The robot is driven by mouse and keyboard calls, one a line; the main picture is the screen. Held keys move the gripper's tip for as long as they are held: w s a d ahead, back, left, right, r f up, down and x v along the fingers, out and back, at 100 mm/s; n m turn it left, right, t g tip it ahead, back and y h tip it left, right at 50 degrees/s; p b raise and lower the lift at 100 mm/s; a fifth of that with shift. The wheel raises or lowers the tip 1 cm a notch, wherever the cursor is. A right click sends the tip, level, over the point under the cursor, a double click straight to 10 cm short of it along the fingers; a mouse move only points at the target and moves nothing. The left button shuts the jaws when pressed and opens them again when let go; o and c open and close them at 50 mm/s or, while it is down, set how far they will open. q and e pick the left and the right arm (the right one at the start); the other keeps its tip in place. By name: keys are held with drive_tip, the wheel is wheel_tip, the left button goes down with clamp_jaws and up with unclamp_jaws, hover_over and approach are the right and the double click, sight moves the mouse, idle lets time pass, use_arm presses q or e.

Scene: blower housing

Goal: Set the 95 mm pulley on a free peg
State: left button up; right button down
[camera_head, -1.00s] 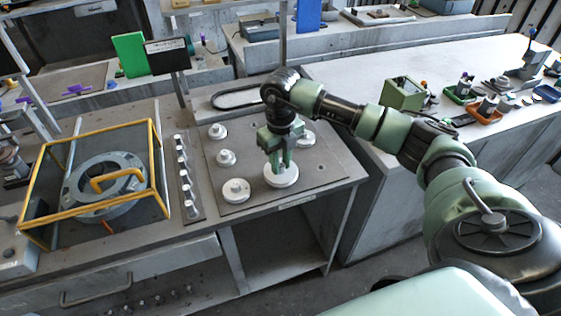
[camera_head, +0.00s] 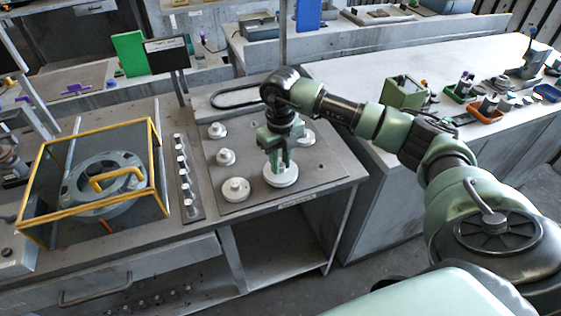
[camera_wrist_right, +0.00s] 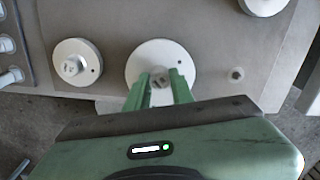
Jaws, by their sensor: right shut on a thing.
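My right gripper (camera_head: 281,168) points down at the right front of a grey board (camera_head: 256,196). It is shut on the raised hub of a white disc pulley (camera_head: 283,181). In the wrist view the fingertips (camera_wrist_right: 160,78) are at the hub of this pulley (camera_wrist_right: 160,52). It looks wider than the white pulley to its left (camera_wrist_right: 77,62). I cannot read a size on it, nor tell whether it rests on the board. A small bare round stub, perhaps a peg (camera_wrist_right: 236,74), shows right of it. My left gripper is out of view.
Other white pulleys stand on the board: front left (camera_head: 236,190), middle left (camera_head: 226,157), back left (camera_head: 217,130) and back right (camera_head: 306,138). A rail of several knobs (camera_head: 184,172) lies left. A yellow-framed housing (camera_head: 160,165) stands farther left. A dark belt loop (camera_head: 235,97) lies behind.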

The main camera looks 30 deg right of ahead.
drive_tip(key=shift+f, duration=0.15)
drive_tip(key=shift+f+b, duration=0.35)
drive_tip(key=shift+b, duration=0.1)
drive_tip(key=shift+f, duration=0.25)
idle(0.3)
drive_tip(key=shift+f+b, duration=0.25)
drive_tip(key=shift+b, duration=0.15)
drive_tip(key=c, duration=1.1)
unclamp_jaws()
drive_tip(key=shift+c, duration=0.2)
